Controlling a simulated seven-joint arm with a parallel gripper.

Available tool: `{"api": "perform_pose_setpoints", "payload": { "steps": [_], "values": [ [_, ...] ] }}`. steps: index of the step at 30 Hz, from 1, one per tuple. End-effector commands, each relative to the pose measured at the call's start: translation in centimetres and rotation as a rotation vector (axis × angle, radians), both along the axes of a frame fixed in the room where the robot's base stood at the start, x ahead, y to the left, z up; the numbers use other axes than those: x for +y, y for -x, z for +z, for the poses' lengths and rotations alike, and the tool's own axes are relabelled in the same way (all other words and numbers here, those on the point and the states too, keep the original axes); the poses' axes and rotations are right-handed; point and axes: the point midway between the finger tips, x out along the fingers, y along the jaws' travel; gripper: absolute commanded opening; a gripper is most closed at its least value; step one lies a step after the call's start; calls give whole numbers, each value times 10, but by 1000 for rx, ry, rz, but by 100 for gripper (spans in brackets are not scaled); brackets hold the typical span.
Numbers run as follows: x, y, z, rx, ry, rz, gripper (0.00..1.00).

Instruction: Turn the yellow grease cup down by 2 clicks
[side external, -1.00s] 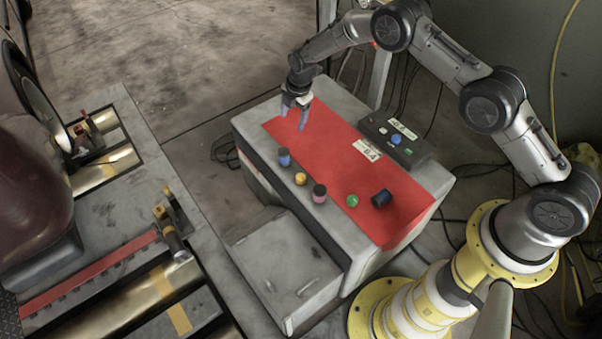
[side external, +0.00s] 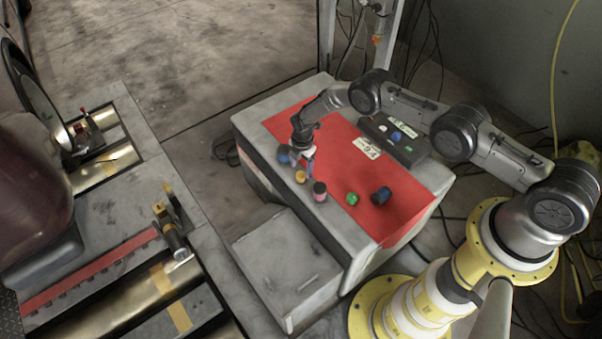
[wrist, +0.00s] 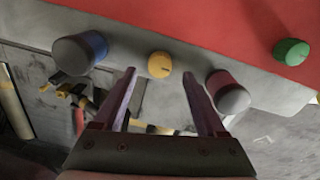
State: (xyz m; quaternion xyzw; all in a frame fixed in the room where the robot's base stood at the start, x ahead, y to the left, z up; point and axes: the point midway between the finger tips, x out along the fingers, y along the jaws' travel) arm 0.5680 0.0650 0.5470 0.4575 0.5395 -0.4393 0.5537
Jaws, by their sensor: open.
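The yellow grease cup (side external: 300,177) sits on the front edge of the red-topped bench, between a blue cup (side external: 284,156) and a pink cup with a dark cap (side external: 320,192). In the wrist view the yellow cup (wrist: 160,65) shows a small dark mark on its face. My gripper (side external: 304,166) is just above and behind the yellow cup in the side view. Its two fingers (wrist: 158,88) are apart, with the yellow cup seen between and beyond their tips. Nothing is held. Whether a finger touches a cup cannot be told.
The blue cup (wrist: 80,52) and pink cup (wrist: 228,92) stand close on either side of the fingers. A green knob (side external: 352,198) and a dark blue cylinder (side external: 381,196) are further right. A black control box (side external: 398,138) stands at the back of the red mat (side external: 400,218).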

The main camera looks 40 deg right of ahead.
Motion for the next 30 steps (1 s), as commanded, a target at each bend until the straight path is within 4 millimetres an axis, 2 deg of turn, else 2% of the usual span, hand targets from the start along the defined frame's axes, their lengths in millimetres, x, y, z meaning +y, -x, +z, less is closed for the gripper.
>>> {"api": "perform_pose_setpoints", "payload": {
  "steps": [3, 9, 22, 23, 30],
  "values": [
    [0, 0, -18, 0, 0, 0, 74],
    [0, -1, -34, -1, 0, 0, 74],
    [0, -1, -40, 0, 0, 0, 74],
    [0, -1, -40, 0, 0, 0, 72],
    [0, -1, -40, 0, 0, 0, 29]
  ]
}}
